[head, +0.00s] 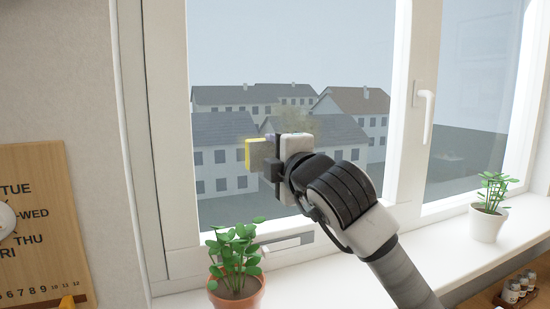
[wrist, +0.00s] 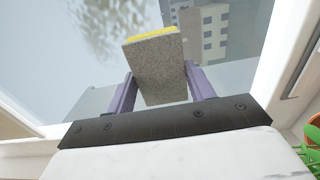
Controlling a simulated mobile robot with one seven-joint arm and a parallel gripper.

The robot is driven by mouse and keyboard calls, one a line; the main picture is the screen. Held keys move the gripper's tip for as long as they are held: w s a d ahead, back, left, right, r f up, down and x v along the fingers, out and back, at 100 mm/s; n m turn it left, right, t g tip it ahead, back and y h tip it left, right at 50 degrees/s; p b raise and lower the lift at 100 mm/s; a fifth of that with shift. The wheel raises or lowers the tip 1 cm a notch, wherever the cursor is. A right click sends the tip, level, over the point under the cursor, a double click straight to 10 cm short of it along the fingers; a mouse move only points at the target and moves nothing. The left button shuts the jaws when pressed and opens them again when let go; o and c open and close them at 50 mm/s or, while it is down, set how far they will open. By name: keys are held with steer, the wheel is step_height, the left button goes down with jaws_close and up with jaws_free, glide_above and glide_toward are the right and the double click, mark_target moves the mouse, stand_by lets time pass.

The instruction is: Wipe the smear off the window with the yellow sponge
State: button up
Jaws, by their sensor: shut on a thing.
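My gripper (head: 268,158) is shut on the yellow sponge (head: 249,154), in front of the left window pane. In the wrist view the sponge (wrist: 158,68) sits between the two purple fingers of my gripper (wrist: 162,88). Its grey side faces the camera and its yellow layer shows at the far edge, toward the glass. The smear (head: 303,125) is a faint brownish haze on the glass, just above and right of the sponge and partly hidden by my gripper. It shows as a mottled patch (wrist: 112,25) at the upper left in the wrist view. I cannot tell whether the sponge touches the glass.
A potted plant (head: 236,286) stands on the sill (head: 330,276) below my gripper. Another plant in a white pot (head: 487,222) stands at the right. A window handle (head: 427,110) sticks out from the frame. Small jars (head: 513,290) stand at the lower right. A wooden calendar board (head: 45,220) hangs at the left.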

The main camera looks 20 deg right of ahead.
steer(key=shift+w, duration=0.9)
steer(key=shift+d, duration=0.1)
